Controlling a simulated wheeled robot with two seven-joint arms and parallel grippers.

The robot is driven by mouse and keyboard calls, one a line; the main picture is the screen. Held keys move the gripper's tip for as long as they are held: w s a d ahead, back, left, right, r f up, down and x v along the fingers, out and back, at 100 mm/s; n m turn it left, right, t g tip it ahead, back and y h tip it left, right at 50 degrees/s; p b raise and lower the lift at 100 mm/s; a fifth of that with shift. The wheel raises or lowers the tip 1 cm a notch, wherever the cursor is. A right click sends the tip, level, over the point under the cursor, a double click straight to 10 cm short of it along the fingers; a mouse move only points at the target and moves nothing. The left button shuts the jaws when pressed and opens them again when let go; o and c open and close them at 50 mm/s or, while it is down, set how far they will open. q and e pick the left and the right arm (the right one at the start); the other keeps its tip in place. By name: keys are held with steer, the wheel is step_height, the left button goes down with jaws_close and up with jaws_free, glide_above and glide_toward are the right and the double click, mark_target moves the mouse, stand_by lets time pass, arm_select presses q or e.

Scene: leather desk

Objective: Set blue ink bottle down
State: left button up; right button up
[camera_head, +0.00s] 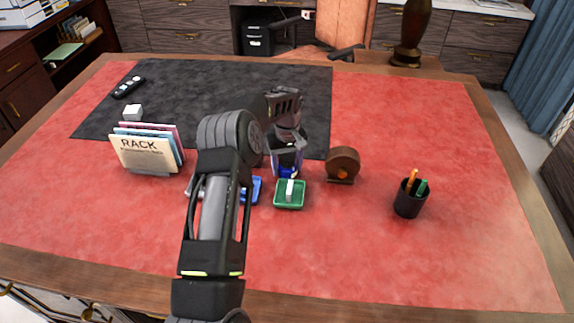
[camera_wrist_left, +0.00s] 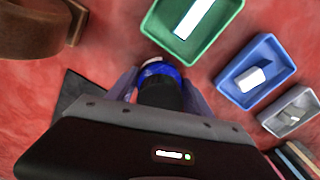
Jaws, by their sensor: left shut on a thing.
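The blue ink bottle (camera_head: 288,171) is between the fingers of my left gripper (camera_head: 287,160), just behind the green tray in the head view. In the left wrist view the bottle (camera_wrist_left: 160,80) shows a blue band, a dark part and a pale end between the fingers (camera_wrist_left: 160,92). My left gripper is shut on it. The fingers hide part of the bottle, and I cannot tell whether its base touches the desk. My right gripper is not in view.
A green tray (camera_head: 289,207) with a white block stands in front. A blue tray (camera_head: 257,190) is partly behind my left arm. A brown round dispenser (camera_head: 342,163) stands close on the right. A pen cup (camera_head: 408,203) and file rack (camera_head: 148,173) stand farther out. The red desk front is clear.

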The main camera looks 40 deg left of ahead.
arm_select(q)
steer(key=shift+f, duration=0.2)
steer(key=o, duration=1.7)
steer(key=shift+r, duration=0.1)
steer(key=shift+r, duration=0.1)
steer(key=shift+r, duration=0.55)
step_height(320, 180, up, 11)
steer(key=shift+b, duration=0.85)
